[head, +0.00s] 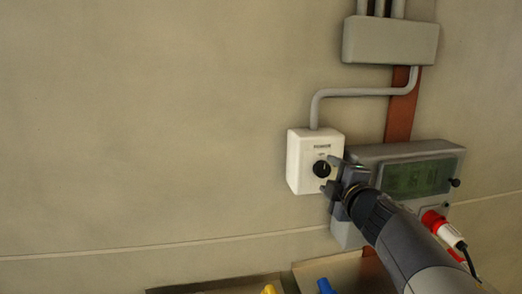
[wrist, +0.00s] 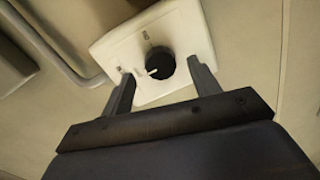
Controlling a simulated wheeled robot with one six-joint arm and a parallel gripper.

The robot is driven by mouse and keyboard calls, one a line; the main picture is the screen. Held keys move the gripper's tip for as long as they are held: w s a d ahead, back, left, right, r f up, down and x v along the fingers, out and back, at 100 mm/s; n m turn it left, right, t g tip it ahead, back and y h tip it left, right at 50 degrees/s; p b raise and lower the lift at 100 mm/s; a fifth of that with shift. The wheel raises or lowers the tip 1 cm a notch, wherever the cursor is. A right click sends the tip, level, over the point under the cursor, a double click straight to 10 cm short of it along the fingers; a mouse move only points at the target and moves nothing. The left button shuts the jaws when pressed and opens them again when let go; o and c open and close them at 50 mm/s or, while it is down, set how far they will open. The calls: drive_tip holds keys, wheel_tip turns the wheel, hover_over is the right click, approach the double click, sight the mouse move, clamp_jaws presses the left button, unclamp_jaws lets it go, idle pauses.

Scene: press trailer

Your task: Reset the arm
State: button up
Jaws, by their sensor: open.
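My gripper (head: 328,174) reaches up from the lower right in the head view, in front of a white power switch box (head: 299,165) on the wall. The box carries a round black knob (head: 321,169) and a label that reads like POWER. In the wrist view my gripper (wrist: 160,80) is open, with one finger on each side of the knob (wrist: 161,61). The fingers stand apart from the knob. The knob's white mark points toward the left finger in that view. Whether the fingertips touch the box (wrist: 195,28) I cannot tell.
A grey meter box (head: 345,232) with a green display (head: 415,178) is right of the switch, partly behind my arm. A red and white plug (head: 443,229) hangs below it. A grey junction box (head: 390,41) and conduit (head: 350,94) are above. Trays (head: 325,268) line the bottom. The left wall is clear.

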drive_tip(key=f+p+v, duration=0.1)
drive_tip(key=v, duration=0.7)
drive_tip(key=x, duration=0.3)
drive_tip(key=b+x, duration=0.1)
drive_tip(key=x, duration=0.3)
drive_tip(key=r+x, duration=0.1)
drive_tip(key=x, duration=0.2)
drive_tip(key=shift+w+a, duration=0.1)
drive_tip(key=shift+w, duration=0.1)
drive_tip(key=m+p, duration=0.1)
drive_tip(key=m, duration=0.2)
drive_tip(key=shift+s+r, duration=0.1)
drive_tip(key=shift+s, duration=0.05)
drive_tip(key=m+y+p, duration=0.1)
drive_tip(key=m, duration=0.8)
drive_tip(key=shift+f, duration=0.2)
drive_tip(key=m, duration=0.5)
drive_tip(key=shift+t+b, duration=0.3)
drive_tip(key=shift+b, duration=0.05)
